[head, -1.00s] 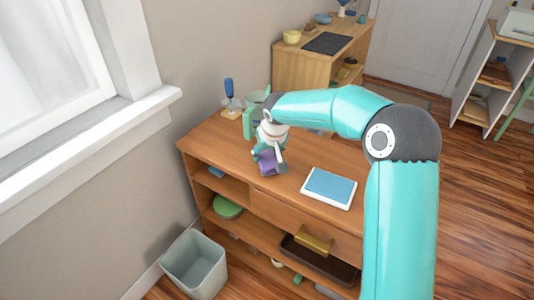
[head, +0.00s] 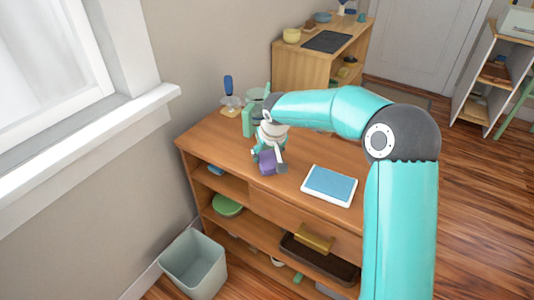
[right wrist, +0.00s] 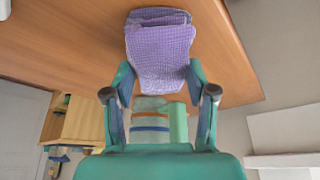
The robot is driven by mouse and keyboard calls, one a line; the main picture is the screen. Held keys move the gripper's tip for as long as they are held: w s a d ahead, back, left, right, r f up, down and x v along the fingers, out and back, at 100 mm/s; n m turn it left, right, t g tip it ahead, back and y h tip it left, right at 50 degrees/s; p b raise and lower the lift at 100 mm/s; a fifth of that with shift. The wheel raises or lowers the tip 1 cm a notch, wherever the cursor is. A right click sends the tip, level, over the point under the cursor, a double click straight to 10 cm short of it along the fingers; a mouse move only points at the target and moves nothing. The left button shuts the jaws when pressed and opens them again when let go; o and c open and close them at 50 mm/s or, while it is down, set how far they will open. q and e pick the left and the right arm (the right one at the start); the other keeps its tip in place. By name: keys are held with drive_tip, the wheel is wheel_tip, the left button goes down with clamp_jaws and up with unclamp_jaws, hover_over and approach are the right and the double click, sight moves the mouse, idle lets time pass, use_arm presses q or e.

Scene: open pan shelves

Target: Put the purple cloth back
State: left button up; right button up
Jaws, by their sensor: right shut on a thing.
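The purple cloth (head: 267,162), a folded, textured piece, is at my right gripper (head: 270,158) over the left part of the wooden unit's top. In the right wrist view the cloth (right wrist: 160,48) sits between the two fingertips of my right gripper (right wrist: 160,72), which is shut on it. I cannot tell whether the cloth touches the wood. My left gripper is not in view.
A white-framed blue pad (head: 330,185) lies on the top, right of the cloth. A blue-handled tool (head: 229,88) and a green container (head: 249,122) stand behind. Shelves below hold a green dish (head: 227,206) and a dark tray (head: 318,262). A grey bin (head: 193,266) stands front left.

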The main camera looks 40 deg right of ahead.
drive_tip(key=shift+f, duration=0.15)
drive_tip(key=o, duration=1.3)
drive_tip(key=shift+p+v, duration=1.55)
drive_tip(key=shift+v, duration=2.5)
drive_tip(key=v, duration=1.2)
drive_tip(key=shift+w, duration=0.1)
